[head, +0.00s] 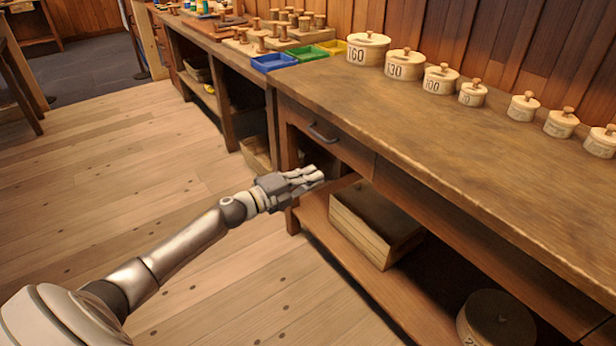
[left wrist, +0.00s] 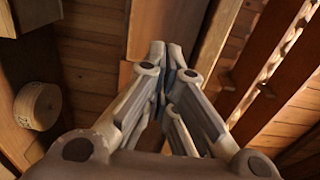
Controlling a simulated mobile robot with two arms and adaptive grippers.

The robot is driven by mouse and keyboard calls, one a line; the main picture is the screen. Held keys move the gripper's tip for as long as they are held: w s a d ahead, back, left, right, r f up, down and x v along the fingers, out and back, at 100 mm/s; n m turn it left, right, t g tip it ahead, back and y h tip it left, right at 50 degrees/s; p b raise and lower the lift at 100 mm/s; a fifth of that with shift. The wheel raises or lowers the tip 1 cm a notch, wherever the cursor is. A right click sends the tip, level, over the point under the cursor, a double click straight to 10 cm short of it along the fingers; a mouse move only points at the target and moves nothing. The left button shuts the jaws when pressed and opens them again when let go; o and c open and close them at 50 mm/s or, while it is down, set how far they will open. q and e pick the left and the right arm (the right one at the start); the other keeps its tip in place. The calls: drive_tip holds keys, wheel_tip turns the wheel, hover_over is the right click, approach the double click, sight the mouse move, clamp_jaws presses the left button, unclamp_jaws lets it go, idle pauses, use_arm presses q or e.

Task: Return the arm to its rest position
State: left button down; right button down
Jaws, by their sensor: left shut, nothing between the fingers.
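My left arm reaches in from the lower left in the head view. Its gripper (head: 318,176) is shut and empty, in front of the workbench (head: 470,140) and below the level of its top. In the picture it lies just under the drawer handle (head: 322,132); I cannot tell the exact gap to the bench. In the left wrist view the closed fingers (left wrist: 167,68) meet with nothing between them. My right gripper is in neither view.
A wooden box (head: 360,235) and a round lidded container (head: 496,318) are on the lower shelf. Several numbered lidded round boxes (head: 367,50) stand along the bench top, with blue (head: 273,62) and green (head: 306,54) trays to their left. The plank floor (head: 110,185) left of the bench is clear.

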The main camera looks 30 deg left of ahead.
use_arm(q)
drive_tip(key=shift+s+a, duration=0.15)
drive_tip(key=shift+s, duration=0.2)
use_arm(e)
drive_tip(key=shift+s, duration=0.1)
